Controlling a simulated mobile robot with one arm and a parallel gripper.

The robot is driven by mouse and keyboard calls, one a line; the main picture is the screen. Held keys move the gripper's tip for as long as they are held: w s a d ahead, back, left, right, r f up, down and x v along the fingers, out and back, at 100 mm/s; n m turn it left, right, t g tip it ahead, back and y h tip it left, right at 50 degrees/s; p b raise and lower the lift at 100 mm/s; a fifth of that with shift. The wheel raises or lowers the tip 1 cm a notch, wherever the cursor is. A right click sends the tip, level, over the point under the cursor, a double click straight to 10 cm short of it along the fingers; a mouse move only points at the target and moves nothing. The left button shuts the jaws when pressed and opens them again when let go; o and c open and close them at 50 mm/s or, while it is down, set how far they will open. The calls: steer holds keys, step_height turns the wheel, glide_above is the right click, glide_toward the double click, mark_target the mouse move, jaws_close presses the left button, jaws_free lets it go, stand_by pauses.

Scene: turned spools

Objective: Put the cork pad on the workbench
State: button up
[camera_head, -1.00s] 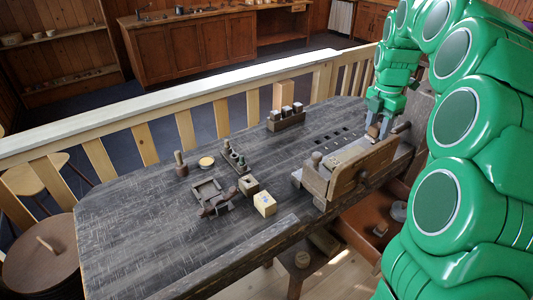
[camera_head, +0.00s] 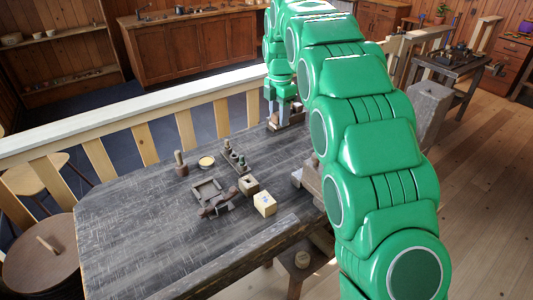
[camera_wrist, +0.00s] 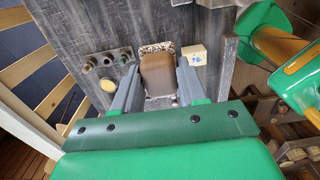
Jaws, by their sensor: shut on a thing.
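My gripper (camera_head: 281,112) hangs over the back edge area of the dark, scratched workbench (camera_head: 130,225). In the wrist view my gripper (camera_wrist: 158,95) is shut on a brown block-like piece with a speckled cork edge, which I take as the cork pad (camera_wrist: 157,70). It sits between the two grey fingers, with the bench top (camera_wrist: 95,25) behind it. In the head view the held piece is not clear, and I cannot tell its height above the bench.
The bench's left part is clear. A pale railing (camera_head: 120,118) runs behind. My arm hides the right end.

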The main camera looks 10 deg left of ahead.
steer(key=shift+s+a+f, duration=0.15)
steer(key=shift+s+a, duration=0.05)
steer(key=shift+a, duration=0.8)
step_height(320, 180, down, 10)
steer(key=f, duration=0.1)
steer(key=shift+w+a+f, duration=0.8)
steer(key=shift+w+f, duration=0.75)
steer(key=shift+w, duration=0.6)
steer(key=shift+w+a+f, duration=0.75)
steer(key=shift+w+f, duration=0.85)
steer(key=shift+w, duration=0.5)
steer(key=shift+w+a+f, duration=0.8)
steer(key=shift+w+f, duration=0.75)
steer(key=shift+w, duration=0.6)
steer(key=shift+w+a+f, duration=0.1)
steer(key=shift+w+f, duration=0.05)
steer(key=shift+f, duration=0.1)
steer(key=shift+f, duration=1.5)
steer(key=shift+f, duration=0.15)
steer(key=o, duration=1)
steer(key=shift+o, duration=0.2)
